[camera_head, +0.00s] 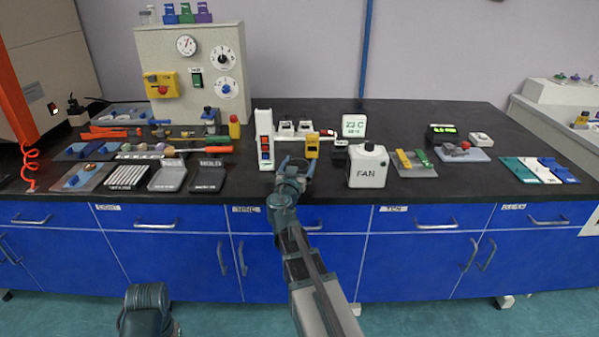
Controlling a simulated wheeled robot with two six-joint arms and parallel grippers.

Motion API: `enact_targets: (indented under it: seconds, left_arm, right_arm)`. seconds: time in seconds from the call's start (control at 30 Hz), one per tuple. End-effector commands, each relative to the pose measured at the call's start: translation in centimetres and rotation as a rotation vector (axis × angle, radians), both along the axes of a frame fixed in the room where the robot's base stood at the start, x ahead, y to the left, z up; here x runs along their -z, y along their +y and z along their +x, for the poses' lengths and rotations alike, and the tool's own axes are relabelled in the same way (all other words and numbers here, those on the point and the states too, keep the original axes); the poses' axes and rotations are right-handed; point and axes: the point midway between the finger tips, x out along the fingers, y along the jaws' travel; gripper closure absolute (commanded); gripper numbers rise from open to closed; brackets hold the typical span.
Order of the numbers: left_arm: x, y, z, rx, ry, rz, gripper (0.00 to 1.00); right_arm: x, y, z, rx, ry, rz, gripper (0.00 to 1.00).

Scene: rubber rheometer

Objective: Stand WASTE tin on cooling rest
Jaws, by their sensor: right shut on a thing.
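My right gripper (294,165) is over the front edge of the black bench, just right of a white switch box with red and blue buttons. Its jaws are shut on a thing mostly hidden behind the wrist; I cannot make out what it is. No WASTE label is readable, so I cannot pick out the WASTE tin. I cannot identify the cooling rest for sure. A white box marked FAN (368,167) stands to the right of the gripper. Only a dark link of my left arm shows at the lower left; its gripper is out of view.
The switch box (264,140) and a yellow device (312,146) stand close around the gripper. A 23 C display (354,126) is behind. Trays and tools crowd the left; a tray with yellow and green bars (415,170) is right. The bench's back right is clear.

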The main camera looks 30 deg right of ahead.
Motion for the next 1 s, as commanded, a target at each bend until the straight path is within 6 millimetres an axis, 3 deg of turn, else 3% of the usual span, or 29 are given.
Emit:
enact_targets:
  seconds: [0.03, 0.43, 0.47, 0.53, 1.0]
  left_arm:
    - [0.84, 0.0, 0.0, 0.0, 0.0, 0.0, 0.5]
    - [1.01, 0.0, 0.0, 0.0, 0.0, 0.0, 0.5]
    - [0.99, 0.0, 0.0, 0.0, 0.0, 0.0, 0.5]
    - [0.87, 0.0, 0.0, 0.0, 0.0, 0.0, 0.5]
    - [0.56, 0.0, 0.0, 0.0, 0.0, 0.0, 0.5]
  right_arm:
    - [0.83, 0.01, 0.0, 0.0, 0.0, 0.0, 0.73]
    - [1.01, 0.02, 0.01, 0.0, 0.0, 0.0, 0.73]
    - [0.98, 0.02, 0.01, 0.0, 0.0, 0.0, 0.11]
    - [0.86, 0.02, 0.01, 0.0, 0.0, 0.0, 0.0]
    - [0.56, 0.34, -0.58, 0.0, 0.0, 0.0, 0.0]
